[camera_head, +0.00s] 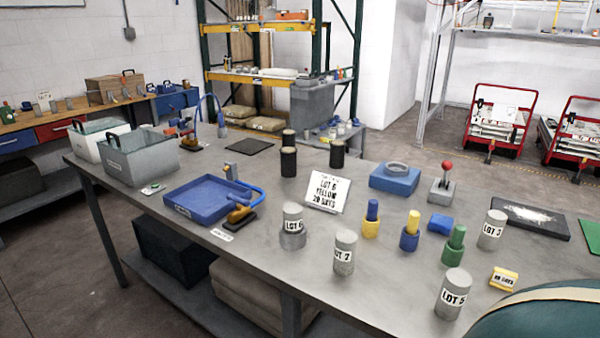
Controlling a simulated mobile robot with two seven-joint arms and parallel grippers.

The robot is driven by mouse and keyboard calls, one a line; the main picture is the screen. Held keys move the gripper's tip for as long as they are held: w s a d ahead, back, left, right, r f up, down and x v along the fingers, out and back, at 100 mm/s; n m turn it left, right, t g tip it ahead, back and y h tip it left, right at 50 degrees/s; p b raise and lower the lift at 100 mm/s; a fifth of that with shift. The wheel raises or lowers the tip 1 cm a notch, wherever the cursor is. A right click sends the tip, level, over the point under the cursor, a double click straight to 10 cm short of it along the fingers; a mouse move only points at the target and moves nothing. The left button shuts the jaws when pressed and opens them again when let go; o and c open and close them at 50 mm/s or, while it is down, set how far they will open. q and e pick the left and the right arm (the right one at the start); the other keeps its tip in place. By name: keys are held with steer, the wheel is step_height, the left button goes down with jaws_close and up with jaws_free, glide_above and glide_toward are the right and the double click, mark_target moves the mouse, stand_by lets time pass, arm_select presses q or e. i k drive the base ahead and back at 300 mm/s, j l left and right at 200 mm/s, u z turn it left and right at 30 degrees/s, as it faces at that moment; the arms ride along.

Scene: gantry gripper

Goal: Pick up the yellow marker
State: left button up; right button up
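A small yellow block (504,278) with a white label, seemingly reading "28 DAYS", lies near the right front of the grey table (270,262). A yellow holder (371,228) with a blue peg (372,209) upright in it stands nearer the table's middle. I cannot tell for certain which of these is the yellow marker. A white sign (327,191) behind them reads "LOT 6 YELLOW 28 DAYS". Neither of my grippers is in view.
Grey cylinders labelled LOT 5 (453,294), LOT 7 (344,252), LOT 6 (293,217) and LOT 3 (492,230) stand around. A green-topped piece (454,246) stands behind LOT 5. A blue tray (207,205) lies left. A dark teal rounded shape fills the bottom right corner.

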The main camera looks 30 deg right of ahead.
mark_target(414, 216)
steer(key=k+z, duration=0.15)
steer(key=z, duration=1.6)
